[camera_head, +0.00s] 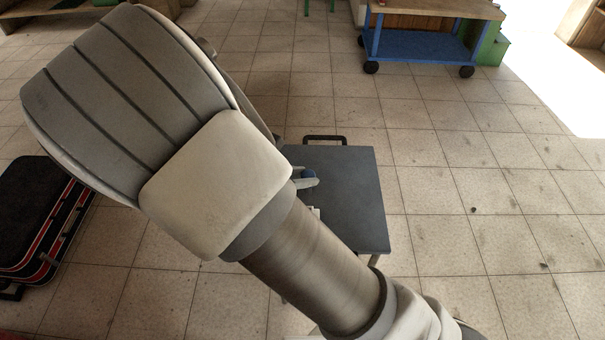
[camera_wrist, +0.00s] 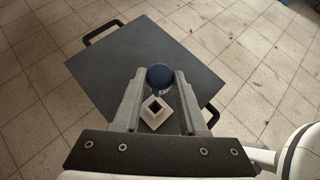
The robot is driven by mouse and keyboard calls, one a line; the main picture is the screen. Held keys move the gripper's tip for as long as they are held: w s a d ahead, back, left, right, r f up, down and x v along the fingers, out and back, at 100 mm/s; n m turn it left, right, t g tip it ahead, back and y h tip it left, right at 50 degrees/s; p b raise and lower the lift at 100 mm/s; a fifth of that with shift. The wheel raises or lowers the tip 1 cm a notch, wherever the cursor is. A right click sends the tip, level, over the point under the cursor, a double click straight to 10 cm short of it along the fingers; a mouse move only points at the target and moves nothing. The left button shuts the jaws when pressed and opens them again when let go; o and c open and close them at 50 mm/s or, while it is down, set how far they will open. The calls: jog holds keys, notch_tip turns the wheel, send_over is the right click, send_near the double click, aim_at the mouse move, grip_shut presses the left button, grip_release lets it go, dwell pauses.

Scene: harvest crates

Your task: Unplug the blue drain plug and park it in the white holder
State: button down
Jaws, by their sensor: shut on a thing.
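The blue drain plug (camera_wrist: 160,75) is between the fingertips of my gripper (camera_wrist: 159,82), which is shut on it. The plug also shows in the head view (camera_head: 309,174), partly covered by my gripper (camera_head: 304,182). A white square piece with a dark square opening, which looks like the white holder (camera_wrist: 146,106), lies between my fingers in the wrist view, nearer the palm than the plug. Only a small white part of it (camera_head: 315,211) shows past my arm in the head view. I cannot tell the plug's height above the table, and no drain opening is visible.
The dark grey tabletop (camera_head: 352,200) has black handles (camera_head: 325,138) at its ends and is otherwise bare. My arm hides its left part in the head view. A black case (camera_head: 35,215) lies on the floor at left. A blue wheeled cart (camera_head: 420,45) stands at the back.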

jog(key=shift+r+y+p, duration=0.4)
jog(key=shift+p, duration=0.2)
notch_tip(320, 180, down, 6)
jog(key=b, duration=0.5)
jog(key=shift+f, duration=0.2)
jog(key=shift+f+b, duration=1.6)
jog(key=shift+f, duration=0.65)
dwell(0.8)
jog(key=shift+c, duration=1.9)
grip_release()
jog(key=p+v, duration=0.6)
jog(key=v, duration=1.1)
jog(key=shift+a+r, duration=0.2)
jog(key=shift+r, duration=0.05)
